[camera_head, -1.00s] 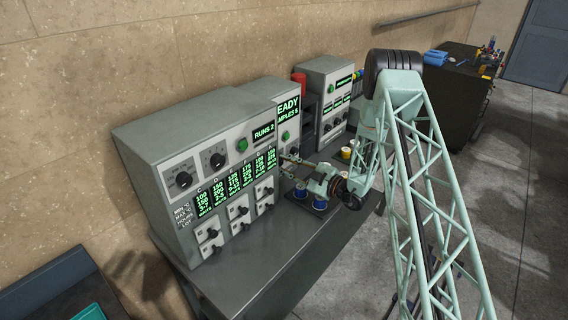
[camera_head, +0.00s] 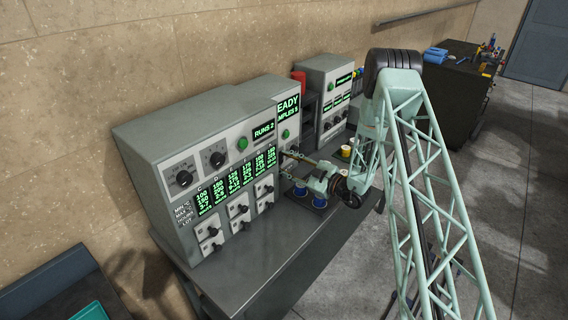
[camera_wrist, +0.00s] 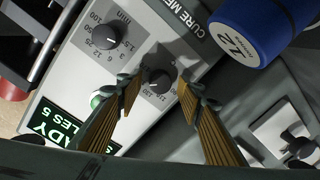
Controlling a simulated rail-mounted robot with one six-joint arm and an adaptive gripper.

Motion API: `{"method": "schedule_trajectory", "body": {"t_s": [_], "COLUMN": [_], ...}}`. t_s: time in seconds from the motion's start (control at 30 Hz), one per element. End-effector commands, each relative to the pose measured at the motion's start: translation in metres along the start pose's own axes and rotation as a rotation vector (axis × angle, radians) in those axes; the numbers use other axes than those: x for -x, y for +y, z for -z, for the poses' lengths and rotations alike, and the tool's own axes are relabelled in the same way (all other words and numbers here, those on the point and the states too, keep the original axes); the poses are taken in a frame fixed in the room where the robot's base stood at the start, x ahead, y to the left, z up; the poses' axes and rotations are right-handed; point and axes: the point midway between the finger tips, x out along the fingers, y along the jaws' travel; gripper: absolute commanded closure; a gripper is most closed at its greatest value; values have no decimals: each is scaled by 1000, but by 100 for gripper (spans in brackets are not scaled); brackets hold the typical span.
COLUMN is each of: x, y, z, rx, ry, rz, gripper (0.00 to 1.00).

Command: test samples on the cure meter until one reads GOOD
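My gripper (camera_wrist: 157,84) is open and empty at the panel. Its ribbed fingers stand either side of the lower dial (camera_wrist: 156,83) in the picture; contact cannot be told. In the head view my gripper (camera_head: 290,163) faces the cabinet front. Blue sample pots (camera_head: 319,201) stand below it; one pot (camera_wrist: 255,32) is marked 12.
A larger grey press cabinet (camera_head: 160,140) stands left, with knobs, a table of figures and "RUNS 2". Another instrument (camera_head: 325,78) and a red cylinder (camera_head: 299,80) stand behind. A yellow pot (camera_head: 346,151) is farther right. The front bench top (camera_head: 255,260) is clear.

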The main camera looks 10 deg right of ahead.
Motion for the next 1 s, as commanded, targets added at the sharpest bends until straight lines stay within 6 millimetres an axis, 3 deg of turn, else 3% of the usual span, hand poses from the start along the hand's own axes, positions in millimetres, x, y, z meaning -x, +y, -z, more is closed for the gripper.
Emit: {"method": "schedule_trajectory", "body": {"t_s": [0.47,1.0], "x": [9,72], "y": [1,0], "z": [-1,-1], "rx": [0,-1], "ry": [-1,-2], "rz": [-1,-1], "gripper": [66,66]}}
